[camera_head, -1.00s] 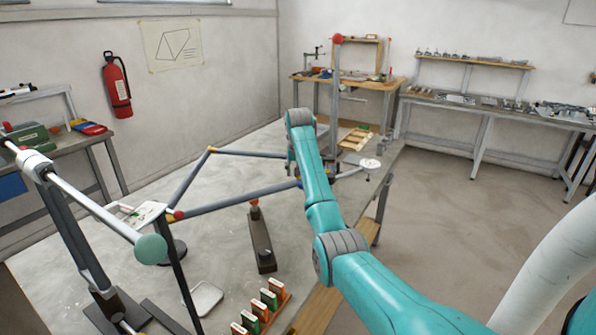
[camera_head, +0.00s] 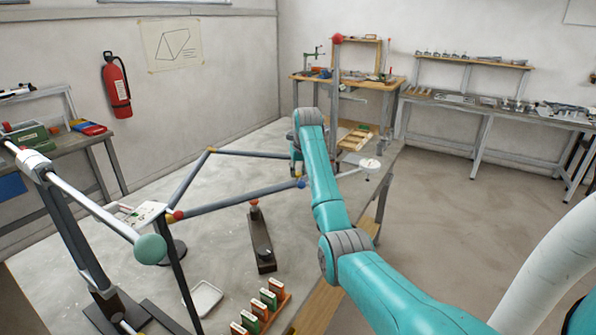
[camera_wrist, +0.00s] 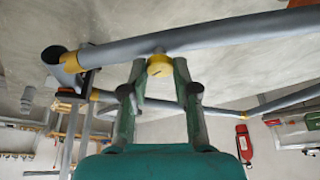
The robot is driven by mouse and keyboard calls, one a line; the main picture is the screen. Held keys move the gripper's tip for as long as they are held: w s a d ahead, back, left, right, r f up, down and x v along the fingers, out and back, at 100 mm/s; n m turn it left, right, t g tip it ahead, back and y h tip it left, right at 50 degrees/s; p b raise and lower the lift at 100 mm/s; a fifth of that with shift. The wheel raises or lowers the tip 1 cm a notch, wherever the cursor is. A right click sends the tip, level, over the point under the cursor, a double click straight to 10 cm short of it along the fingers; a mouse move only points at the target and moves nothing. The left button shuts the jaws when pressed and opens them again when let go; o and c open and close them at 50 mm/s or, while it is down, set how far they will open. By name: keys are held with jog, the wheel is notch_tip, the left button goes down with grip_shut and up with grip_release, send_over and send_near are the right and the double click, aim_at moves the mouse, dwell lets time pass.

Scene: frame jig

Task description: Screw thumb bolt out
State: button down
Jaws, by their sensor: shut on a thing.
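In the wrist view, a small yellow round piece, which I take to be the thumb bolt (camera_wrist: 160,67), sits just under a blue-grey frame tube (camera_wrist: 215,37). The green fingers of my gripper (camera_wrist: 160,74) are shut on it from both sides. In the head view, the frame tubes (camera_head: 235,201) meet at coloured joints, and my arm reaches over to the frame's right end. The bolt and the fingertips cannot be made out there.
A dark stand with a red top (camera_head: 260,240) stands in front of the frame. A rack of orange and green blocks (camera_head: 262,308) and a white tray (camera_head: 203,298) are nearer. A tall red-topped post (camera_head: 338,80) rises behind.

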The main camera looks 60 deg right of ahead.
jog(key=n, duration=0.2)
jog(key=n+y, duration=0.1)
jog(key=shift+s+d+n+t, duration=0.1)
jog(key=shift+d+n+t, duration=0.1)
jog(key=shift+n+t, duration=0.2)
jog(key=n+y, duration=0.1)
jog(key=n, duration=0.2)
jog(key=shift+d+n+y, duration=0.1)
jog(key=shift+n+y, duration=0.2)
jog(key=shift+y, duration=0.1)
jog(key=n+y, duration=0.1)
jog(key=n, duration=0.3)
jog(key=shift+d+n+y, duration=0.15)
jog(key=shift+n+y, duration=0.25)
jog(key=shift+n, duration=0.6)
jog(key=shift+w+d+r+n+g+y, duration=0.1)
jog(key=shift+w+d+n+g+y, duration=0.1)
jog(key=shift+n+g+y, duration=0.3)
jog(key=shift+s+a+n, duration=0.1)
jog(key=shift+s+n, duration=0.05)
jog(key=shift+n, duration=0.35)
jog(key=c, duration=0.9)
grip_release()
jog(key=shift+o, duration=0.2)
